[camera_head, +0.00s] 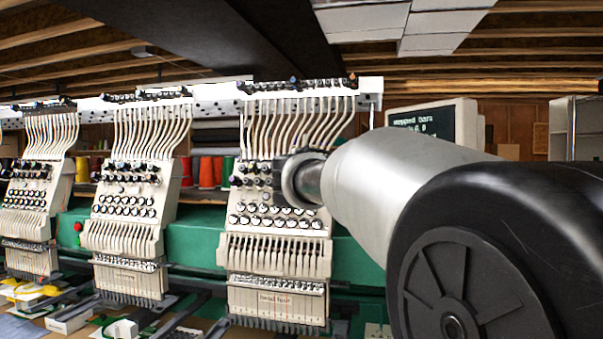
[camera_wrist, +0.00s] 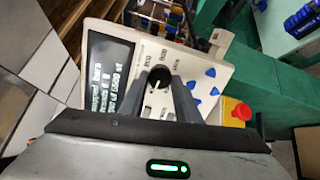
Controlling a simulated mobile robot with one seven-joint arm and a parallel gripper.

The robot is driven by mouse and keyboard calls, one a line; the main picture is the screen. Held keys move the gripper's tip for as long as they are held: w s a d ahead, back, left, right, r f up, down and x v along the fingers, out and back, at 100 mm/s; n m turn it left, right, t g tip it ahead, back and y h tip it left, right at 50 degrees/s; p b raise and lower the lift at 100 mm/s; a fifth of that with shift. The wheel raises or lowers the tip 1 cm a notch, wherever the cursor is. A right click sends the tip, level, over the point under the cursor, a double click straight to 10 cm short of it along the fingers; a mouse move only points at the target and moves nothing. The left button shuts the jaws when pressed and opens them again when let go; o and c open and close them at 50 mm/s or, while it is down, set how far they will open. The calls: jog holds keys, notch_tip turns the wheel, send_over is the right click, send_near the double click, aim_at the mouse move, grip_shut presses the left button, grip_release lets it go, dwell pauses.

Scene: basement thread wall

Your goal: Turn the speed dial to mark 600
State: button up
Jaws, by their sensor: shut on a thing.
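The speed dial (camera_wrist: 158,77) is a round black knob with a pale pointer line on a cream control panel (camera_wrist: 216,72), in the wrist view. My gripper (camera_wrist: 160,82) is shut on the dial, one grey finger on each side of it. Small marks are printed around the dial, but they are too small to read, so I cannot tell which mark the pointer faces. In the head view only the panel's upper part with its screen (camera_head: 424,121) shows behind my arm; the dial and my fingertips are hidden there.
Blue arrow buttons (camera_wrist: 210,72) sit right of the dial, and a red stop button (camera_wrist: 241,110) on yellow stands lower right. A dark text screen (camera_wrist: 106,70) is left of the dial. Embroidery heads (camera_head: 130,200) with threads and needles line the green machine (camera_head: 198,235).

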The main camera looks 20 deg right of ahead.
jog(key=o, duration=1.1)
jog(key=shift+a, duration=0.15)
jog(key=a, duration=0.5)
jog(key=s+a, duration=0.1)
jog(key=a, duration=0.5)
jog(key=s+a, duration=0.1)
jog(key=a, duration=0.5)
jog(key=shift+s, duration=0.25)
jog(key=shift+f, duration=0.1)
